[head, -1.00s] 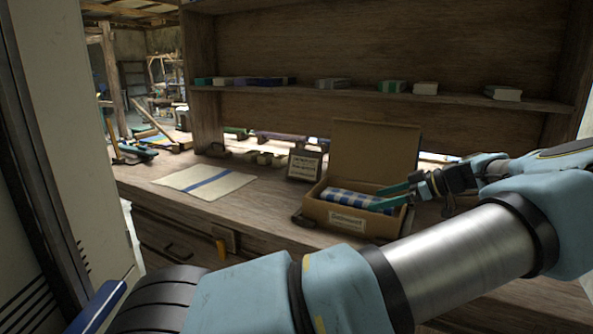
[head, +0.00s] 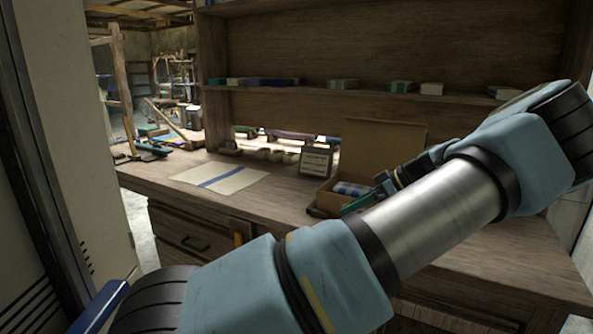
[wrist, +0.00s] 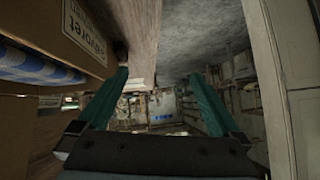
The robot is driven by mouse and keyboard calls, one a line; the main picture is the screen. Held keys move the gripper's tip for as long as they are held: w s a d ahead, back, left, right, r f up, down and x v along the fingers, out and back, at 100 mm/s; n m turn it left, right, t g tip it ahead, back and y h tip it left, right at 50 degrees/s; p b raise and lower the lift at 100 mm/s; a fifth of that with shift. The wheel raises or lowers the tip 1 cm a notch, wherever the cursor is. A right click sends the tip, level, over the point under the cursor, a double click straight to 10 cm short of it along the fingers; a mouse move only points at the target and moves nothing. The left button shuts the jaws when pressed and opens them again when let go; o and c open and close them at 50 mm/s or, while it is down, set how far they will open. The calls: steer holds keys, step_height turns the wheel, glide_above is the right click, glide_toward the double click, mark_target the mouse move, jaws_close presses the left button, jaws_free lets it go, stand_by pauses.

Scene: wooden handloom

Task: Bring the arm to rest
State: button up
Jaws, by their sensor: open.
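My gripper (head: 362,198) is in front of the open cardboard box in the head view, partly hidden behind my own forearm. In the wrist view my gripper (wrist: 163,95) shows two green fingers spread wide with nothing between them. The cardboard box (head: 328,203) stands on the wooden counter with its lid up. A blue and white checked cloth roll (head: 350,188) lies inside it. In the wrist view the labelled box (wrist: 75,35) and the cloth roll (wrist: 40,68) are at the left, beside the left finger and apart from it.
A cream cloth with a blue stripe (head: 220,177) lies flat on the counter (head: 160,180). A shelf (head: 300,88) with several folded cloths runs above. A pale cabinet panel (head: 65,140) rises close on the left.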

steer(key=s+a+f+m+g+h, duration=0.2)
steer(key=s+a+h, duration=0.1)
steer(key=a, duration=0.5)
steer(key=s+a+f+m+g+h, duration=0.1)
steer(key=s+a+m+g+h, duration=0.15)
steer(key=a, duration=0.55)
steer(key=s+a+r+m+t+h+p, duration=0.1)
steer(key=s+a+r+m+h, duration=0.1)
steer(key=s, duration=0.4)
steer(key=s+a+r+m+t+h, duration=0.1)
steer(key=s+a+r+m+h, duration=0.1)
steer(key=s+a+r+m, duration=0.2)
steer(key=s+m, duration=0.2)
steer(key=s, duration=0.1)
steer(key=shift+s+h+p, duration=0.25)
steer(key=shift+h+p, duration=0.1)
steer(key=shift+t, duration=0.25)
steer(key=shift+c, duration=0.2)
